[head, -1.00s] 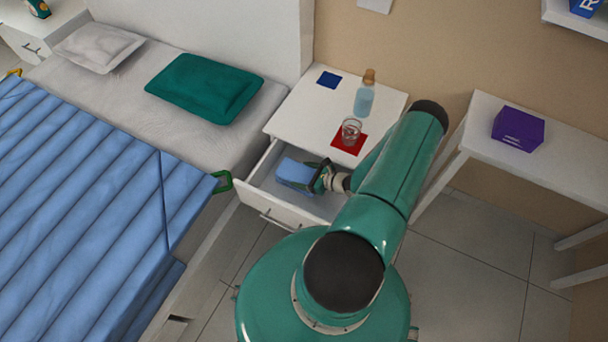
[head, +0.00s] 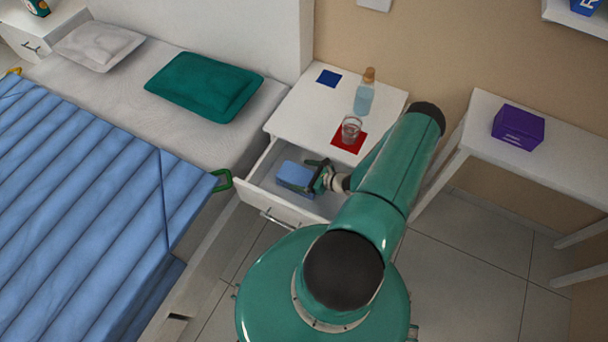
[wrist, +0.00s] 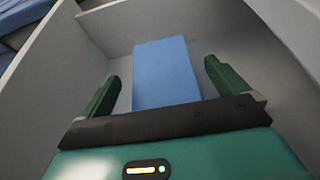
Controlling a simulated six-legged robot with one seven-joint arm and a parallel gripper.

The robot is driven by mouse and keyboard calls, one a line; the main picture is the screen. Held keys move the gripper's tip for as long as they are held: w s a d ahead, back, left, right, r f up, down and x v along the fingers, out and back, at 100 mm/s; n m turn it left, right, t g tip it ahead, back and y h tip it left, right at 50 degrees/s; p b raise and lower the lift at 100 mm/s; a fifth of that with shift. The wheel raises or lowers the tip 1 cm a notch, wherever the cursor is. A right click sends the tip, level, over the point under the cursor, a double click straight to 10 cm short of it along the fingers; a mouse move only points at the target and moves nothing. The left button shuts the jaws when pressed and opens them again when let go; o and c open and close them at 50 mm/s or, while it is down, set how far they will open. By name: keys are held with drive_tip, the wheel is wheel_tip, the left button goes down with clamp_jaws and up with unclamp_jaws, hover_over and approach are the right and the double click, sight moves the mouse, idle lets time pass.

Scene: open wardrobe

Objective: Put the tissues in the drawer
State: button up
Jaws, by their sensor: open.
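The tissues, a light blue box (head: 296,176), are inside the open drawer (head: 253,190) of the white nightstand. In the wrist view the blue box (wrist: 166,72) lies ahead of my gripper (wrist: 160,82), between the lines of its two green fingers. The fingers are spread wide with a gap on each side of the box. In the head view my gripper (head: 319,176) is at the box's right side, within the drawer. The lower end of the box is hidden behind the gripper's body in the wrist view.
On the nightstand top (head: 312,108) are a bottle (head: 364,97), a glass (head: 351,130) on a red square and a blue square (head: 329,78). The bed (head: 90,190) is to the left. A white table (head: 560,165) at right holds a purple box (head: 517,127).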

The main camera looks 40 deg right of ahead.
drive_tip(key=shift+r, duration=0.55)
drive_tip(key=v, duration=1.2)
drive_tip(key=shift+s+r, duration=0.1)
drive_tip(key=shift+r, duration=0.05)
